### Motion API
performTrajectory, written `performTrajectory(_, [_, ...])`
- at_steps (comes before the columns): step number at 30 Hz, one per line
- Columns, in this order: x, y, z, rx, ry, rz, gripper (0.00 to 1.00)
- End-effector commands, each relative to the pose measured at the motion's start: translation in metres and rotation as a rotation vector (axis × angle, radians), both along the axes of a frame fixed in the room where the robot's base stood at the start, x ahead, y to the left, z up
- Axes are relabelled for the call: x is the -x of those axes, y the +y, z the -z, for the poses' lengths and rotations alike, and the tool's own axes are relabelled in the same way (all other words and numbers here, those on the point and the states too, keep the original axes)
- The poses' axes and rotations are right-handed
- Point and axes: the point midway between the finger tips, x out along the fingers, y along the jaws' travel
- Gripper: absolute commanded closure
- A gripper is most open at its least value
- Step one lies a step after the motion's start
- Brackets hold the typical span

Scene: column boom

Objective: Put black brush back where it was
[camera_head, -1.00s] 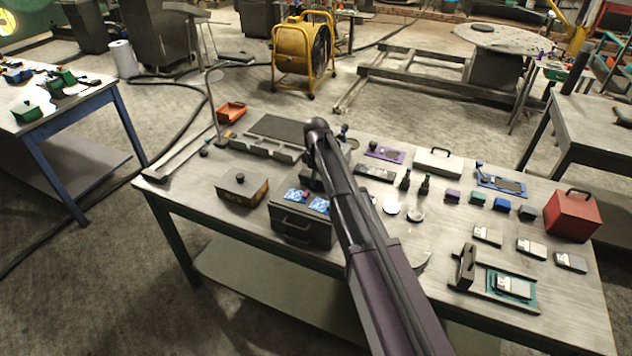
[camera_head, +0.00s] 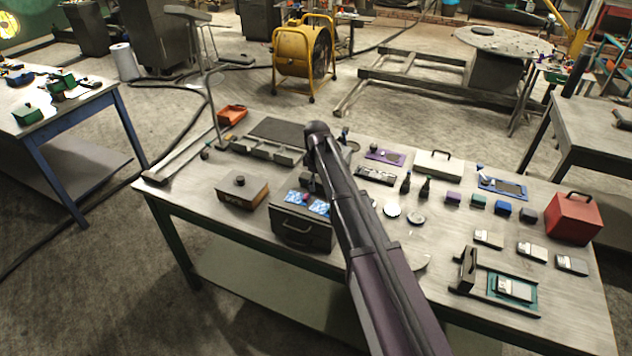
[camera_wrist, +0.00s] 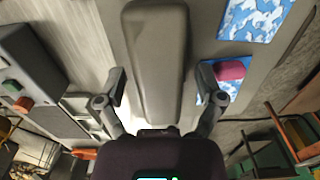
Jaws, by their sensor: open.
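A long dark grey, rounded bar (camera_wrist: 155,60) lies between the fingers of my gripper (camera_wrist: 163,95) in the wrist view. It may be the black brush, but I cannot tell for sure; no bristles show. My gripper is open, with a finger on each side of the bar and gaps visible. Below is a grey case (camera_head: 300,234) with blue-white patterned pads (camera_head: 293,197) on top, also in the wrist view (camera_wrist: 253,18). A pink-red block (camera_wrist: 230,70) lies on one pad. In the head view my arm hides the gripper's fingertips and the case's right part.
A brown box (camera_head: 243,192) with a dark knob stands left of the case. Small dark bottles (camera_head: 425,188), round discs (camera_head: 392,210) and a red box (camera_head: 573,218) stand to the right. A dark grey flat tray (camera_head: 284,131) lies behind. The table's front edge is close.

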Motion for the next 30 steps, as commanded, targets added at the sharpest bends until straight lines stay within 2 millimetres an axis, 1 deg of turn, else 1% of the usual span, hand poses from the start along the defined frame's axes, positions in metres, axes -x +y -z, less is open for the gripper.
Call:
performTrajectory(5, [0.0,0.0,-0.004,0.0,0.0,0.0,0.13])
performTrajectory(11, [0.0,0.0,-0.015,0.0,0.0,0.001,0.13])
performTrajectory(30, [0.0,-0.001,-0.067,0.0,0.0,0.001,0.13])
